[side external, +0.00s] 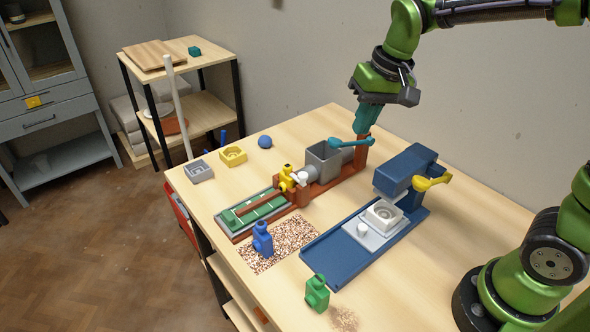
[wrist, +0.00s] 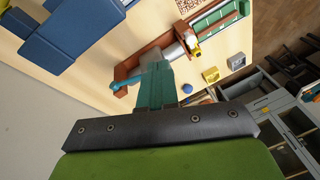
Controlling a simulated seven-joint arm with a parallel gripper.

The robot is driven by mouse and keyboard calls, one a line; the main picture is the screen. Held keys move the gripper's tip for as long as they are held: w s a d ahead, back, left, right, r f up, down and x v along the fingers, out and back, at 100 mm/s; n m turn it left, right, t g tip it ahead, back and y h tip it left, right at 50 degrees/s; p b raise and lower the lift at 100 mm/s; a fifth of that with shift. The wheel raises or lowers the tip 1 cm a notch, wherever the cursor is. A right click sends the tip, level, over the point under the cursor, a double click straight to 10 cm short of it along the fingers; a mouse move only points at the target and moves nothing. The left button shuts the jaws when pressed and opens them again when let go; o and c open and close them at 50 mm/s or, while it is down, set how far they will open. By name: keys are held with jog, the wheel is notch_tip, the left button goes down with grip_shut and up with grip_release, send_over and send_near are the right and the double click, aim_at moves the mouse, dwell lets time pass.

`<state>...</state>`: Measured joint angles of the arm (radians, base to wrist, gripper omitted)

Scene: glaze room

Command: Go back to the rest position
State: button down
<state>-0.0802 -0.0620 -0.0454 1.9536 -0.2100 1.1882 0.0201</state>
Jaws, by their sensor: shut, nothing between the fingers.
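My gripper (side external: 367,118) points down over the back of the table, with its teal fingers closed together and nothing between them. In the wrist view the shut fingers (wrist: 155,80) reach toward the red-brown machine. In the side view the fingertips show just above the red-brown post (side external: 361,150) and the teal lever (side external: 350,142). I cannot tell whether they touch it. The teal lever also shows in the wrist view (wrist: 126,83), left of the fingers.
A grey hopper (side external: 323,160) sits on the red-brown machine. A blue press (side external: 408,172) with a yellow lever (side external: 432,183) stands to its right. A blue bottle (side external: 262,240), green bottle (side external: 317,293) and blue ball (side external: 265,141) are on the table. The air above is clear.

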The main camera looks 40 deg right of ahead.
jog(key=s+r+t, duration=0.1)
jog(key=s+t, duration=0.3)
jog(key=s, duration=0.8)
jog(key=shift+r+y, duration=0.15)
jog(key=shift+y, duration=0.25)
jog(key=shift+s, duration=0.1)
dwell(0.5)
